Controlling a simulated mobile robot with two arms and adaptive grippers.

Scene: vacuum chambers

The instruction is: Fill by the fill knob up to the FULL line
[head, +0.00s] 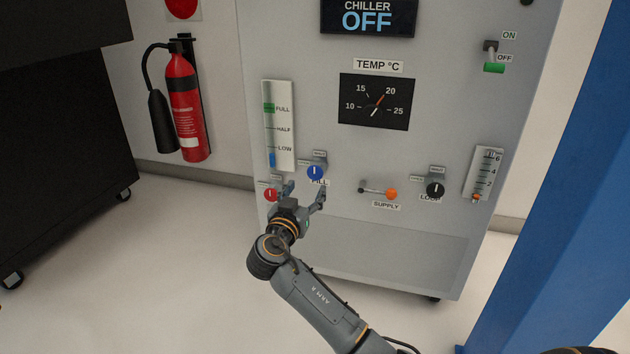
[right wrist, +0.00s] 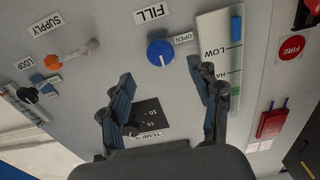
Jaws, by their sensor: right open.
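The blue fill knob (head: 315,173) is on the grey chiller panel, just above its FILL label, with its white mark roughly upright. It also shows in the right wrist view (right wrist: 160,53), beside an OPEN label. The level gauge (head: 283,141) is left of the knob. Its short blue column (head: 272,160) stands below the LOW line, well under the green FULL mark (head: 268,108). My right gripper (head: 304,193) is open and empty, just below the knob in the head view, its fingers pointing at the panel. Contact with the knob does not show. My left gripper is not in view.
A red knob (head: 271,194) is left of my right gripper. The orange-tipped supply lever (head: 391,193) and black loop knob (head: 435,189) are to the right. The chiller display (head: 368,18) reads OFF. A fire extinguisher (head: 187,106) hangs at left; a blue post (head: 555,200) stands at right.

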